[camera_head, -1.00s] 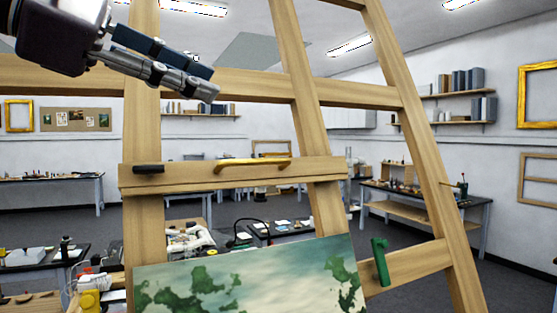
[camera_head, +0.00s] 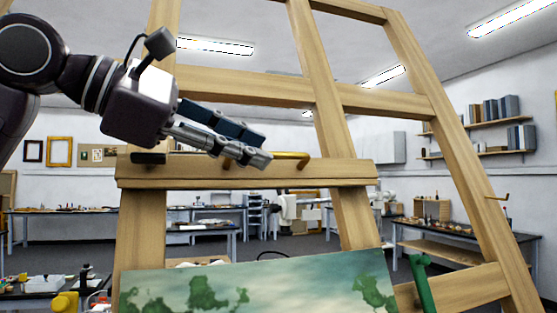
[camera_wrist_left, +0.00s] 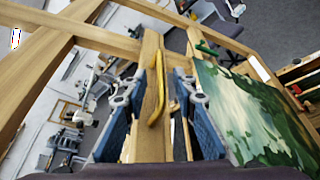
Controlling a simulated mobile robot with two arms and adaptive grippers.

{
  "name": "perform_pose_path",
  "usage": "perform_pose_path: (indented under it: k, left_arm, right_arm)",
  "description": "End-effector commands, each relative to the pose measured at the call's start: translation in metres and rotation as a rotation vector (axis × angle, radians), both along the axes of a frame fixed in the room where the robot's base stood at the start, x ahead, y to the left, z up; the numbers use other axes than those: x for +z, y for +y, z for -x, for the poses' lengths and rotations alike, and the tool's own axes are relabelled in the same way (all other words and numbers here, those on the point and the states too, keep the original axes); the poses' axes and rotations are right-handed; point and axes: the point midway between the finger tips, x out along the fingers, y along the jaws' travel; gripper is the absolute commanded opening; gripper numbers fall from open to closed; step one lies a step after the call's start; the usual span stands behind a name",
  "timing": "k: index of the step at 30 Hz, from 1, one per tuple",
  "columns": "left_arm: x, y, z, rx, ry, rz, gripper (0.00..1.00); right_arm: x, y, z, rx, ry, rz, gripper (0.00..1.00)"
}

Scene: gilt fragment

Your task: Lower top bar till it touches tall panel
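The top bar (camera_head: 205,176) is a wooden crosspiece on the easel with a brass handle (camera_head: 292,156) on its front. The tall panel (camera_head: 300,283), a painted green and cream landscape, stands below it, with a clear gap between bar and panel. My left gripper (camera_head: 253,148) is at the bar's handle and hides its middle. In the left wrist view, its blue fingers (camera_wrist_left: 160,90) are apart, one on each side of the top bar and handle; contact cannot be told. My right gripper is not in view.
The easel's uprights (camera_head: 330,110) and upper crossbeam (camera_head: 240,86) frame the space around my left arm. A dark knob (camera_head: 148,158) sits at the bar's left end. A green clamp (camera_head: 421,285) stands beside the panel's right edge. Workbenches (camera_head: 470,245) stand farther back.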

Motion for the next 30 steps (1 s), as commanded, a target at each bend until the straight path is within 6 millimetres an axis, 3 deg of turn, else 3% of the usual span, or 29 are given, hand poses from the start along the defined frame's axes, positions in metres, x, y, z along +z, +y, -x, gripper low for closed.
perform_pose_path:
  k: [9,20,27,30]
  left_arm:
    - [-0.011,-0.037,-0.024,-0.001,0.001,-0.002,0.26]
    - [-0.015,-0.043,-0.028,-0.001,0.000,0.001,0.26]
    - [-0.015,-0.043,-0.027,0.000,-0.001,-0.001,0.02]
    - [-0.015,-0.043,-0.028,-0.001,0.000,-0.001,0.00]
  right_arm:
    - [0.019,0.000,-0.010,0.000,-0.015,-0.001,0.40]
    - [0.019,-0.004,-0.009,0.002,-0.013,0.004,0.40]
    - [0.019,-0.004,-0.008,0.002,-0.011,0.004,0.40]
    - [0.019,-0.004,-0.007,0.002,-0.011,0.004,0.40]
